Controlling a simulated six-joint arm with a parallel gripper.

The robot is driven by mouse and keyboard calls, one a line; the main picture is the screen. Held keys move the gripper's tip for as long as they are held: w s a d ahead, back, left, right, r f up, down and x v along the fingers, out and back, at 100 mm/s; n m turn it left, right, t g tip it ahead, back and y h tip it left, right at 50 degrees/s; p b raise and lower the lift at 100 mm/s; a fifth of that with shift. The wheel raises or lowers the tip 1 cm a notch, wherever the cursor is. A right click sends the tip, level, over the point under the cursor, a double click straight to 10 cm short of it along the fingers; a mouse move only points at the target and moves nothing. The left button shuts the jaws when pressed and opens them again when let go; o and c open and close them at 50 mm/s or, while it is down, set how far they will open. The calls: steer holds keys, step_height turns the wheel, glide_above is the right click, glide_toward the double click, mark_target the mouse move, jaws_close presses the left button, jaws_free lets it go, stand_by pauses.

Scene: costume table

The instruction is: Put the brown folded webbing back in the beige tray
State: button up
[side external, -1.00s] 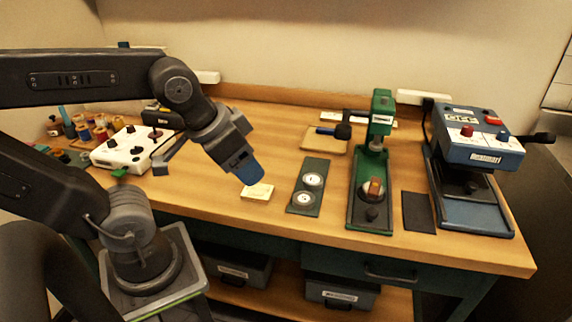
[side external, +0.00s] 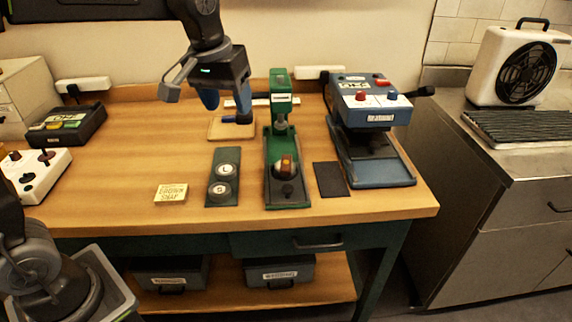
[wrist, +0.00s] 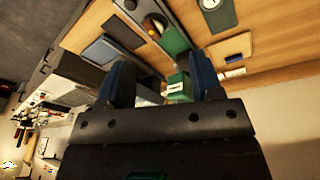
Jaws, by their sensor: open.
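A small brown piece (side external: 286,166), which looks like the folded webbing, sits on the round anvil of the green press (side external: 281,128) in the side view. It is small there, and its folds cannot be made out. The shallow beige tray (side external: 217,131) lies behind and left of the press. A blue-handled tool (side external: 238,119) lies at the tray.
A dark mat with two round pads (side external: 223,178) lies left of the press, and a small labelled block (side external: 171,193) further left. A dark flat pad (side external: 329,179) and a blue machine (side external: 369,125) stand right. Bare wood (side external: 130,140) is clear at left.

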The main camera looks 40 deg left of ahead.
steer(key=w+f+n+g, duration=0.1)
steer(key=w+f, duration=0.2)
steer(key=w, duration=0.4)
steer(key=n+g, duration=0.2)
glide_above(286, 165)
step_height(286, 165, down, 6)
steer(key=r, duration=0.1)
step_height(286, 165, down, 14)
steer(key=shift+f, duration=0.15)
steer(key=c, duration=1.1)
